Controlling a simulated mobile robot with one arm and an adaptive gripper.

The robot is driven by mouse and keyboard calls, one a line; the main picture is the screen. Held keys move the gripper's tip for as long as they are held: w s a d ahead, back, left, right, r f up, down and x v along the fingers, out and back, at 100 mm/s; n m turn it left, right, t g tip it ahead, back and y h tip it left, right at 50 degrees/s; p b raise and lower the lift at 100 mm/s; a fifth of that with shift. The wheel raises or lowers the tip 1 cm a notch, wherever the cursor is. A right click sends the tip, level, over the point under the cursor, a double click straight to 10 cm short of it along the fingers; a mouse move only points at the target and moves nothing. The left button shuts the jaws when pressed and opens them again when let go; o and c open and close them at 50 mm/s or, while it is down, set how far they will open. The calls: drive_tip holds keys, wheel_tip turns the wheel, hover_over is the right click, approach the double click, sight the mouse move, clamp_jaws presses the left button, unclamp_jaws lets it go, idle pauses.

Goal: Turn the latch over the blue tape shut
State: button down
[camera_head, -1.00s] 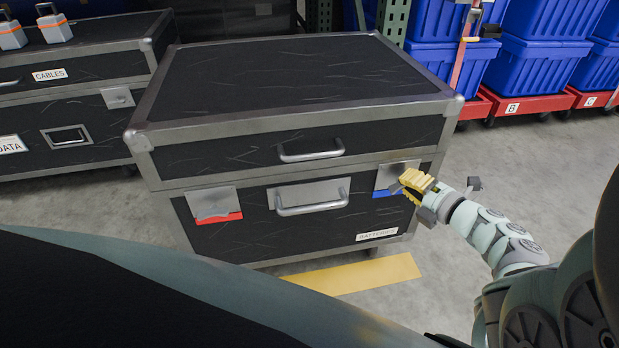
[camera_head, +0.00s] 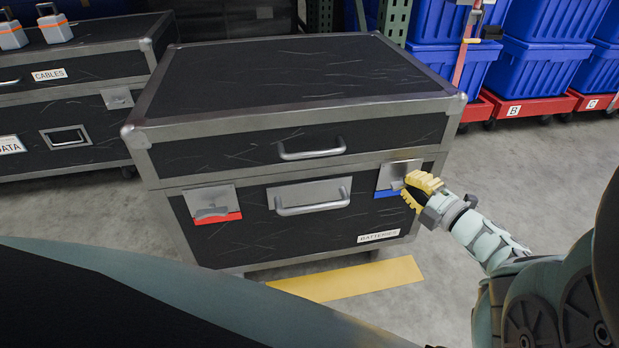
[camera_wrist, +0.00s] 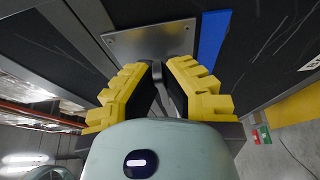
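The right latch (camera_head: 397,180) is a grey metal plate with a small raised piece, on the front of the black case. The blue tape (camera_head: 386,194) shows just under it. In the wrist view, the latch plate (camera_wrist: 150,42) is straight ahead, with the blue tape (camera_wrist: 213,38) to its right. My gripper (camera_head: 408,187) is at the plate's right side, its yellow fingers one above the other. In the wrist view, my gripper (camera_wrist: 160,68) has its tips close together, with a thin grey piece between them. Whether they press on it is unclear.
A second latch (camera_head: 211,200) over red tape (camera_head: 218,219) is on the case's left. Handles (camera_head: 311,151) stick out between the latches. Another black case (camera_head: 70,105) stands at left. Blue totes (camera_head: 535,75) stand behind right. Floor right of the case is clear.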

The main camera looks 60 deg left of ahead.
drive_tip(key=shift+f, duration=0.1)
drive_tip(key=c, duration=1.1)
unclamp_jaws()
drive_tip(key=d, duration=1.2)
